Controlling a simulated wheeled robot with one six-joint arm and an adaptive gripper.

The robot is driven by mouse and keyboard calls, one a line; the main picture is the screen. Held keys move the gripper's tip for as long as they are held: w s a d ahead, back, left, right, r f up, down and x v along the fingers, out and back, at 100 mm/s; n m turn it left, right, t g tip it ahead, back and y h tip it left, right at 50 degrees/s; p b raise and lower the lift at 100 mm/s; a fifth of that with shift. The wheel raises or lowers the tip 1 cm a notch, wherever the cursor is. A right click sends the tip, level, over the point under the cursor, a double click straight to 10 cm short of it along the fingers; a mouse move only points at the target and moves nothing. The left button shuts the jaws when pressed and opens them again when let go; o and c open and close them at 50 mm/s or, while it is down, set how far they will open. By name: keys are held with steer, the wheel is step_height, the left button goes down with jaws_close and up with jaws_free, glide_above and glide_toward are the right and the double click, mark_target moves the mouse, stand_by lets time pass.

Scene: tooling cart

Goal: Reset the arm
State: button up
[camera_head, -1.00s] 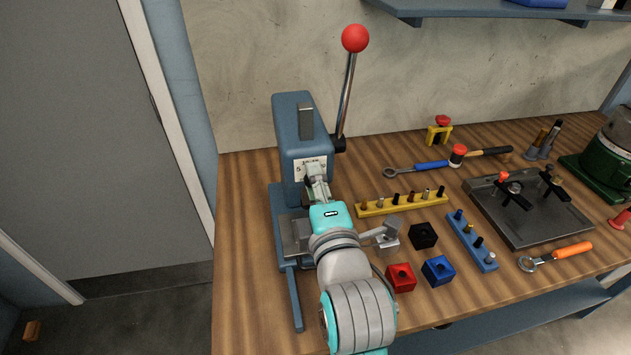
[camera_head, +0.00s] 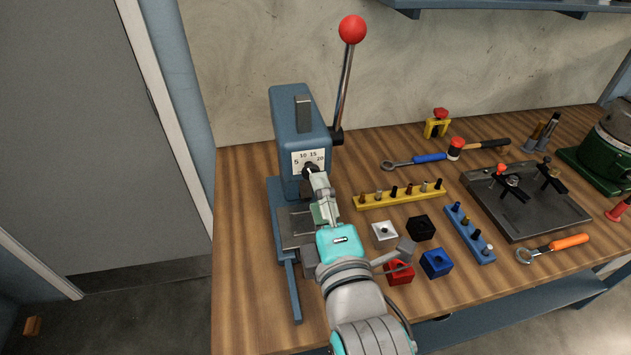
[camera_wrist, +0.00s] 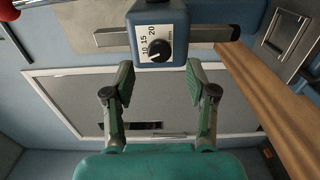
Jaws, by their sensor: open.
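My gripper (camera_wrist: 160,82) is open and empty in the wrist view, its two green-padded fingers apart. Between and beyond them is the black dial knob (camera_wrist: 159,51) with its white number scale, on the blue arbor press. In the head view my gripper is in front of the press (camera_head: 291,115), just below and close to the dial plate (camera_head: 309,160). The fingertips are partly hidden by my own arm there. I cannot tell whether a finger touches the knob.
Red (camera_head: 399,272), blue (camera_head: 436,263), black (camera_head: 421,227) and silver (camera_head: 384,233) blocks stand right of my arm. Yellow (camera_head: 400,195) and blue (camera_head: 469,234) pin racks lie behind and beside them. The press lever (camera_head: 344,85) rises at the back. The bench's left front is clear.

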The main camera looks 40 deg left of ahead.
steer(key=shift+v, duration=1)
steer(key=s+d+f+m+t+h, duration=0.2)
steer(key=d+f+m+h, duration=0.2)
steer(key=d+f+m, duration=0.55)
steer(key=s+d+f+m+t+h, duration=0.1)
steer(key=s+d+f+m+h, duration=0.3)
steer(key=d+f, duration=1)
steer(key=s+d+m+h, duration=0.3)
steer(key=s+d+m, duration=0.4)
steer(key=s, duration=0.3)
steer(key=s+d+f+m+h, duration=0.1)
steer(key=s+d+m+h, duration=0.1)
steer(key=s+d+m, duration=0.5)
steer(key=s+d, duration=0.1)
steer(key=s, duration=0.2)
steer(key=shift+d+f+h, duration=0.3)
steer(key=shift+f+h, duration=0.05)
steer(key=shift+h, duration=0.05)
